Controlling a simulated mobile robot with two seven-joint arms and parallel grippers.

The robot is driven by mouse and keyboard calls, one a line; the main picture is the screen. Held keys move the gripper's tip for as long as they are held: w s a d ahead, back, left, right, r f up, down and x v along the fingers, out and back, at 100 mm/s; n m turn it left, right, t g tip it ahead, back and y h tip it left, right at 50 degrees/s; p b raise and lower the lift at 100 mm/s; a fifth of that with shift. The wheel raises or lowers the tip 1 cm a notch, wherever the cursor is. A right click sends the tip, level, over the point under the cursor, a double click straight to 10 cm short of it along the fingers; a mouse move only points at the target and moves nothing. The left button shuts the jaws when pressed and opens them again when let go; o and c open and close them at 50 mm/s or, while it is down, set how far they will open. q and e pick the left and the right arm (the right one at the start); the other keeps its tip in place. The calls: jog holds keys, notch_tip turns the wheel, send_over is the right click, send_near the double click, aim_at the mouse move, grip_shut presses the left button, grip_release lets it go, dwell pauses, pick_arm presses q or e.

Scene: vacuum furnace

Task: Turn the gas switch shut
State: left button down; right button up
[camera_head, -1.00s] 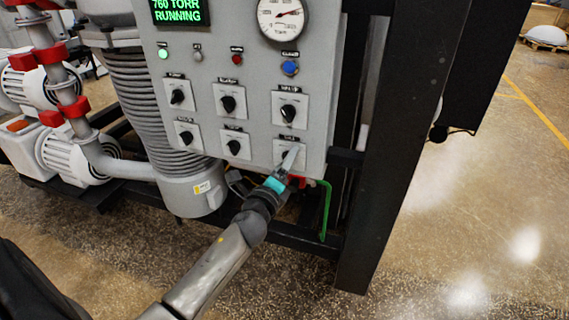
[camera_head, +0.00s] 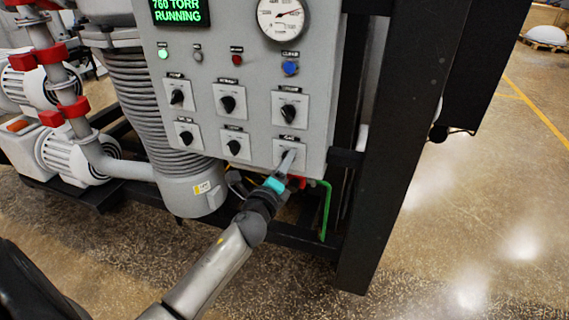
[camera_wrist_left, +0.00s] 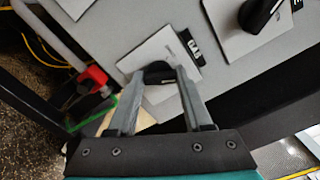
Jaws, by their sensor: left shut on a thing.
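The gas switch (camera_head: 302,151) is the lower right one on the grey control panel, a black knob on a pale square plate. My left gripper (camera_head: 289,157) reaches it from below, with its fingers covering most of the knob in the head view. In the left wrist view, the two grey fingers (camera_wrist_left: 160,78) are closed on opposite sides of the gas switch's black knob (camera_wrist_left: 158,69). The knob's pointer direction is hard to read behind the fingers. My right gripper is not in view.
Several similar knobs sit above and left, the nearest being the upper right knob (camera_head: 288,112). A green display (camera_head: 180,12) reads 760 TORR RUNNING. A dark upright post (camera_head: 388,150) stands right of the panel. A green pipe (camera_head: 326,208) runs below it.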

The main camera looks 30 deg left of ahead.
pick_arm(q)
jog(key=n+p, duration=0.2)
jog(key=n, duration=0.9)
jog(key=shift+n, duration=0.6)
dwell(0.4)
jog(key=shift+c, duration=1.6)
grip_release()
jog(key=v, duration=1.5)
jog(key=shift+p, duration=0.45)
jog(key=shift+s, duration=0.15)
